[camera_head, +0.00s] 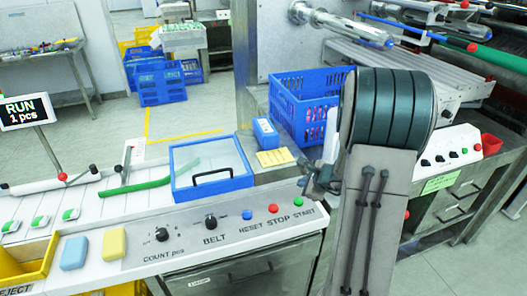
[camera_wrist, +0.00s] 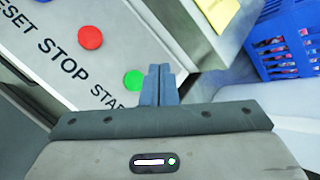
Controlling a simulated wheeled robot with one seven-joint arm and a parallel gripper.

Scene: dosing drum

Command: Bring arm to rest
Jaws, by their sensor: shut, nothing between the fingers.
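My gripper (camera_wrist: 160,72) is shut and empty in the wrist view, its fingers pressed together above the control panel (camera_wrist: 50,15). The green START button (camera_wrist: 134,80) lies just left of the fingertips there, and the red STOP button (camera_wrist: 90,37) is farther up and left. In the head view my arm reaches in front of the panel's right end and hides most of my gripper (camera_head: 308,184). The green START button (camera_head: 297,182) shows beside it, with the red STOP button (camera_head: 273,208) and the blue RESET button (camera_head: 247,214) to the left.
A display (camera_head: 25,110) reads RUN, 1 pcs. A blue-framed clear lid (camera_head: 212,165) stands behind the BELT knob. A blue crate (camera_head: 300,105) is close behind my arm. A yellow bin (camera_head: 30,262) and two blocks, blue (camera_head: 74,253) and yellow (camera_head: 114,244), sit at the left.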

